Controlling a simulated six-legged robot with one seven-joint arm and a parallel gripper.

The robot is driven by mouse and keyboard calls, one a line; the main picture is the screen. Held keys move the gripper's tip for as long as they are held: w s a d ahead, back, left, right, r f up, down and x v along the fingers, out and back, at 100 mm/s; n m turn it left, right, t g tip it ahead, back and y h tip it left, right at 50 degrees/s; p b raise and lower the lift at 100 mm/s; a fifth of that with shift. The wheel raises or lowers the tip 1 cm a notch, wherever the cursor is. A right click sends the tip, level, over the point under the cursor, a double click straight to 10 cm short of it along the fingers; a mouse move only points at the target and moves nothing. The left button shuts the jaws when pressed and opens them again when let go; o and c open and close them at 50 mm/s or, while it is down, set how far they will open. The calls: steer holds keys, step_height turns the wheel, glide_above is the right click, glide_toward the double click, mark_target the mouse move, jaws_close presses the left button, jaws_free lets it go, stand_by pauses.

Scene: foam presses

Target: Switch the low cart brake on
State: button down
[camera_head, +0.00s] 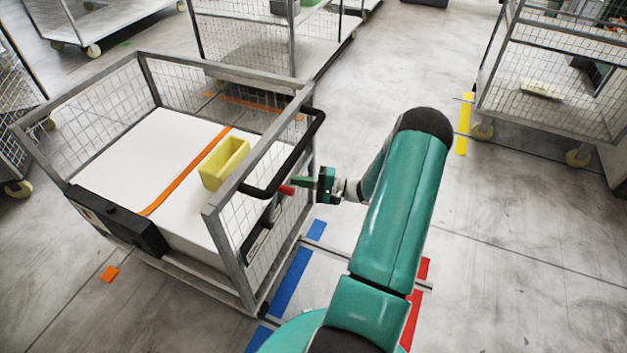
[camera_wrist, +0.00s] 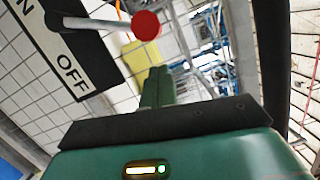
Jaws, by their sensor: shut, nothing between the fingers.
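The low cart (camera_head: 218,225) is a grey mesh-sided cart with a white deck and a black push handle (camera_head: 318,125). Its brake lever ends in a red knob (camera_head: 287,190) on the side facing my arm. In the wrist view, the red knob (camera_wrist: 146,25) sits on a metal rod from a black pivot, beside a white plate (camera_wrist: 75,70) marked ON and OFF. I cannot tell which mark the lever points to. My gripper (camera_head: 312,183) is shut and empty, its tips close to the knob. In the wrist view, the fingers (camera_wrist: 156,90) appear just below the knob; contact is unclear.
A yellow bin (camera_head: 224,163) stands on the cart deck near an orange strap (camera_head: 185,173). A black box (camera_head: 120,222) hangs on the cart's near-left end. Other mesh carts stand behind and at right (camera_head: 560,85). Floor right of my arm is clear, with coloured tape marks.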

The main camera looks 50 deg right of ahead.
steer(key=shift+s+a+r, duration=0.15)
steer(key=shift+s+a, duration=0.1)
steer(key=shift+a, duration=0.3)
steer(key=shift+s+a+r, duration=0.1)
steer(key=shift+s+a, duration=0.1)
steer(key=shift+a, duration=0.3)
steer(key=shift+a+r, duration=0.1)
